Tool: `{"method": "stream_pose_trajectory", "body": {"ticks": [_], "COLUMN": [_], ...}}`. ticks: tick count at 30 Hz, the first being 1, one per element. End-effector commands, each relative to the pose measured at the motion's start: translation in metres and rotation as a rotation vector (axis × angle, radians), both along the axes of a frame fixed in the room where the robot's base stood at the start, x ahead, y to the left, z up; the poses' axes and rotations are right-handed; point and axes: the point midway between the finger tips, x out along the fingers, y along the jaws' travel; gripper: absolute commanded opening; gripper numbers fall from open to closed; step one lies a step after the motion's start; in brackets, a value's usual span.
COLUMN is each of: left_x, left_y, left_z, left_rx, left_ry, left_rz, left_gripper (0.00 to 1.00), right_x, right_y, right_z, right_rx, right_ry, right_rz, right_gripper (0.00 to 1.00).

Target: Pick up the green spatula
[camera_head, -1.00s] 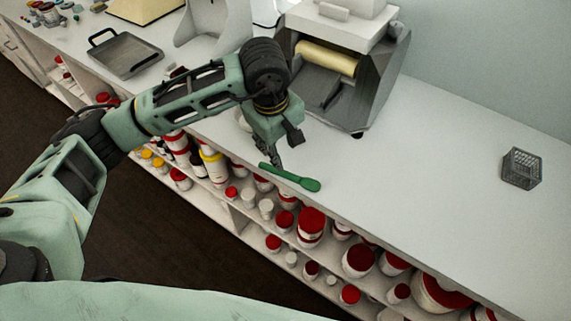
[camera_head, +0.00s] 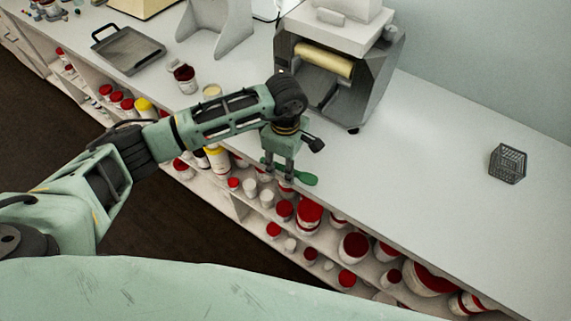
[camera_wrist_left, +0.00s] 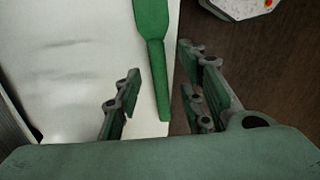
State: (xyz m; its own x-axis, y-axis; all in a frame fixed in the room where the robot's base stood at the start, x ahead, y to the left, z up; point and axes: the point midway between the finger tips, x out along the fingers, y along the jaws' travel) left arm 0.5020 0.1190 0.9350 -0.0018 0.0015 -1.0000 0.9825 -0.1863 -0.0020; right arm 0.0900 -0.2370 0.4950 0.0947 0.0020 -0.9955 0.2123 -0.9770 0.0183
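The green spatula (camera_head: 304,177) lies flat on the white counter, close to its front edge. In the left wrist view the spatula (camera_wrist_left: 154,50) runs from the top of the picture down between my fingers, its thin handle pointing toward me. My left gripper (camera_head: 279,176) points down right at the spatula in the head view and hides part of its handle. In the left wrist view my left gripper (camera_wrist_left: 160,95) is open, with one finger on each side of the handle and a gap to both. My right gripper is not in view.
A grey machine with a cream roller (camera_head: 340,80) stands behind the gripper. A dark tray (camera_head: 128,50) lies at the left and a wire basket (camera_head: 508,164) at the right. Shelves below hold several red-lidded jars (camera_head: 310,214). The counter right of the spatula is clear.

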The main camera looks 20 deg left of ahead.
Motion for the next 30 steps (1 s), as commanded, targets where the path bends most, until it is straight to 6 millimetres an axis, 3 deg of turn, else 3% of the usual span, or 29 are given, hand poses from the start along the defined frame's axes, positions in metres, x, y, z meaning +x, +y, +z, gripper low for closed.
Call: {"method": "stream_pose_trajectory", "body": {"ticks": [8,20,30], "left_x": [0.0004,0.0005,0.0009], "left_y": [-0.0004,-0.0002,-0.0001], "left_z": [-0.0026,-0.0021,-0.0005], "left_rx": [-0.001,-0.001,-0.002], "left_ry": [-0.002,-0.002,-0.003], "left_rz": [-0.001,0.000,0.000], "left_gripper": [0.35,0.00,0.00], "right_x": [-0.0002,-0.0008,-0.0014], "right_y": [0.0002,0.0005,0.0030], "right_z": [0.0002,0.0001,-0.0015], "right_rx": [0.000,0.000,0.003], "right_ry": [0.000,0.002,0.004], "right_rz": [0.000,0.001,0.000], "right_gripper": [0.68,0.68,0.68]}}
